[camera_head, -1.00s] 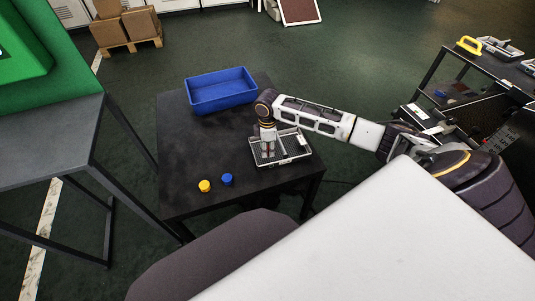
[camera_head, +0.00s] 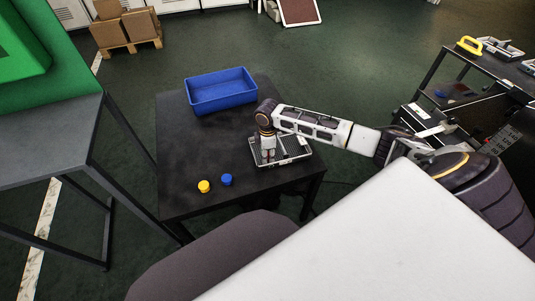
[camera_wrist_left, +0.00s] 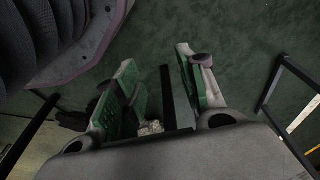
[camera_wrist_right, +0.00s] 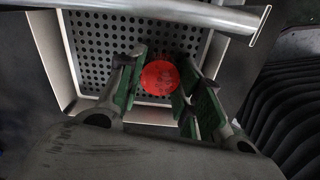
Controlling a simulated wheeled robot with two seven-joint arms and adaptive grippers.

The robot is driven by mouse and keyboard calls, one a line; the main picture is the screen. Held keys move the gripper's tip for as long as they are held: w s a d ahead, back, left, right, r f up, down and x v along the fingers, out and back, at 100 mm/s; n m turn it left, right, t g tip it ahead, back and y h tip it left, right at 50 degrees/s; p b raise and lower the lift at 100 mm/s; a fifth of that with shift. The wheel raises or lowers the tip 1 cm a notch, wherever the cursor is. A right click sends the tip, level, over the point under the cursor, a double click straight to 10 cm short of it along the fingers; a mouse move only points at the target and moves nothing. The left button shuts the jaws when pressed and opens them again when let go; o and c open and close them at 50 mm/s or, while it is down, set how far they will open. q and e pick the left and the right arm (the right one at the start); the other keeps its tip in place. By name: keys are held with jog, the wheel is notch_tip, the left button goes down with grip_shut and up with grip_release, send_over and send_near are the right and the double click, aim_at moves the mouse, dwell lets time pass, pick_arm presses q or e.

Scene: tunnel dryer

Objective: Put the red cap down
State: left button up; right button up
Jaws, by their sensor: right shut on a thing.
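The red cap (camera_wrist_right: 159,77) shows in the right wrist view, round and bright, between the fingers of my right gripper (camera_wrist_right: 161,72). The gripper is shut on it. Below the cap is the perforated floor of a grey metal tray (camera_wrist_right: 90,60). I cannot tell whether the cap touches the floor. In the head view my right gripper (camera_head: 268,160) points down into the left part of the tray (camera_head: 292,147) and hides the cap. My left gripper (camera_wrist_left: 158,62) shows only in its wrist view, open and empty above the dark floor.
The tray stands on a black table (camera_head: 200,150). A blue bin (camera_head: 221,98) is at the table's back. A yellow cap (camera_head: 204,187) and a blue cap (camera_head: 226,180) stand near the front. The left part of the tabletop is clear. A metal bar (camera_wrist_right: 170,12) crosses the tray.

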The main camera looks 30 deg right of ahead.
pick_arm(q)
jog(key=shift+f, duration=0.15)
pick_arm(e)
jog(key=o, duration=0.5)
jog(key=shift+c, duration=0.2)
jog(key=shift+r, duration=0.85)
pick_arm(q)
notch_tip(320, 180, down, 7)
jog(key=s+a+p, duration=0.2)
jog(key=a, duration=0.1)
jog(key=shift+s+f+p, duration=0.2)
jog(key=shift+s+p, duration=0.05)
jog(key=shift+p, duration=0.15)
pick_arm(e)
notch_tip(320, 180, up, 10)
jog(key=shift+r, duration=0.25)
